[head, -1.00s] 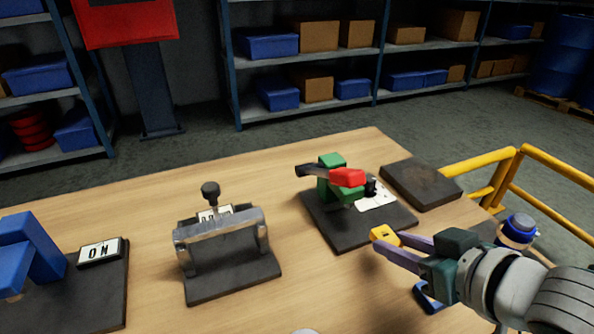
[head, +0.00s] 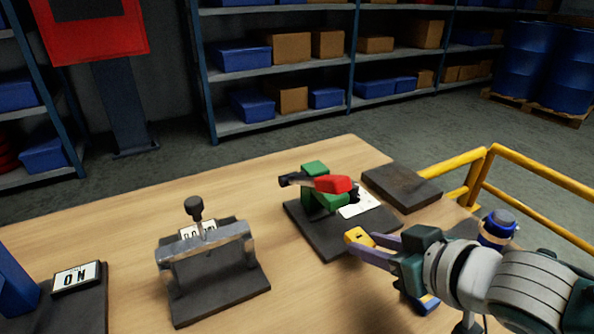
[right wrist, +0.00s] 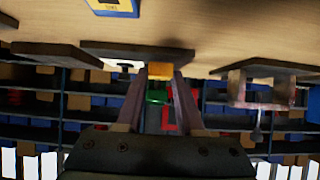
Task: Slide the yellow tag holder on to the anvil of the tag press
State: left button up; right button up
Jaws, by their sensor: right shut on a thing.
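My right gripper (head: 362,245) is shut on the small yellow tag holder (head: 357,237), held at the fingertips. It is just in front of the right edge of a dark base plate with a green toggle clamp (head: 318,200) and red handle. The holder also shows between the fingers in the right wrist view (right wrist: 160,70). A grey frame fixture (head: 206,250) with a black-knobbed lever and white plate stands left of it. A blue fixture (head: 15,282) is cut off at the far left. I cannot tell for sure which fixture is the tag press. My left gripper is not in view.
A lettered white tag (head: 76,276) lies near the blue fixture. A flat dark slab (head: 402,188) lies behind and right of the clamp. A blue item (head: 428,303) and a blue-capped object (head: 498,228) are near my right arm. A yellow rail (head: 480,165) stands beyond the table.

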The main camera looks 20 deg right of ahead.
aim_at(362, 240)
jog(key=shift+w+f+b, duration=0.6)
jog(key=shift+f+b, duration=0.1)
jog(key=shift+f, duration=0.15)
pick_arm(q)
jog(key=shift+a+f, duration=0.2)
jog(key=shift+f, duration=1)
pick_arm(e)
jog(key=shift+w+a, duration=0.15)
jog(key=shift+w, duration=0.95)
pick_arm(q)
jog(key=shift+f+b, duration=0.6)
jog(key=shift+b, duration=0.25)
pick_arm(e)
jog(key=shift+w+a, duration=0.1)
jog(key=shift+w, duration=1.2)
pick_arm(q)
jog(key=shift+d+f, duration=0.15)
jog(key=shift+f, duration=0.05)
pick_arm(e)
jog(key=shift+w+r, duration=0.1)
jog(key=shift+w, duration=0.5)
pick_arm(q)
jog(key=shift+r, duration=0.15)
pick_arm(e)
jog(key=shift+f, duration=0.2)
jog(key=o, duration=1.1)
